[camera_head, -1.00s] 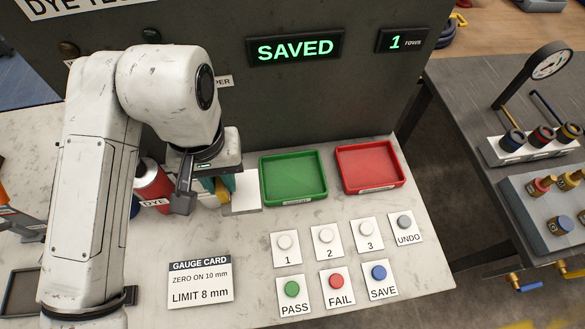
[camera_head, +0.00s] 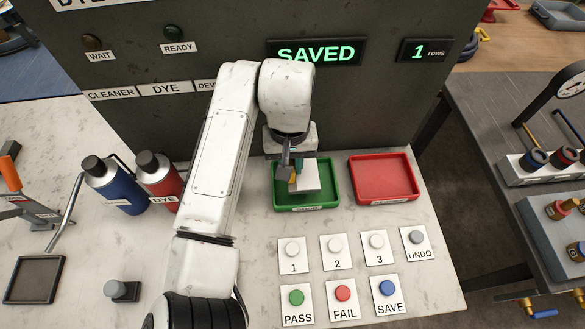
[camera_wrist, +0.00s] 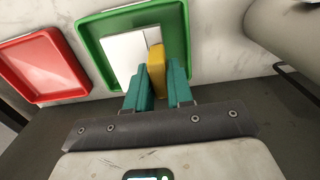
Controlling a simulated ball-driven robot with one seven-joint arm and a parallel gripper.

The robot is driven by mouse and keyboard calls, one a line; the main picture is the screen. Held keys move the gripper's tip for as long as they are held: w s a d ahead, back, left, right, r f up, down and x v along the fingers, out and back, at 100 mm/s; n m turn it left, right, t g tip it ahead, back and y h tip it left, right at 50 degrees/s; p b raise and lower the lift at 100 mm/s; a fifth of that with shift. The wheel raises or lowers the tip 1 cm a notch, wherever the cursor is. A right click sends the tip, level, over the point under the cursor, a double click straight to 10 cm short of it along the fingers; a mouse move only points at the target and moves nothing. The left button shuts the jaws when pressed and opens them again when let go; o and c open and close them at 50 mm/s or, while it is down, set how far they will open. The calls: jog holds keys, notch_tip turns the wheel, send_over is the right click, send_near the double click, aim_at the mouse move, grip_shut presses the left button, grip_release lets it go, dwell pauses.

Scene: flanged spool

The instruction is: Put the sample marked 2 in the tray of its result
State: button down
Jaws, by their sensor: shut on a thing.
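My gripper (camera_head: 296,178) is over the green tray (camera_head: 331,200). In the wrist view its teal fingers (camera_wrist: 162,85) are shut on the yellow grip of a sample (camera_wrist: 157,58). The sample has a pale flat plate (camera_wrist: 122,52), which lies over the inside of the green tray (camera_wrist: 186,70). I cannot tell whether the plate touches the tray floor. The sample's number is not visible. The red tray (camera_head: 383,178) is empty, to the right. The display (camera_head: 317,52) reads SAVED, and the one beside it (camera_head: 425,50) reads 1 rows.
Buttons 1, 2, 3, UNDO, PASS, FAIL and SAVE (camera_head: 387,289) lie in front of the trays. A small dark tray (camera_head: 35,280) is at the far left.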

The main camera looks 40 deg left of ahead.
aim_at(292, 162)
jog(key=shift+w+f, duration=0.3)
jog(key=shift+w, duration=0.05)
jog(key=shift+f+p, duration=0.35)
jog(key=shift+f, duration=1.1)
jog(key=c, duration=1)
grip_release()
jog(key=shift+s+f, duration=0.1)
jog(key=shift+f, duration=0.05)
notch_tip(292, 162, up, 12)
jog(key=shift+r+b, duration=0.15)
jog(key=shift+b, duration=0.6)
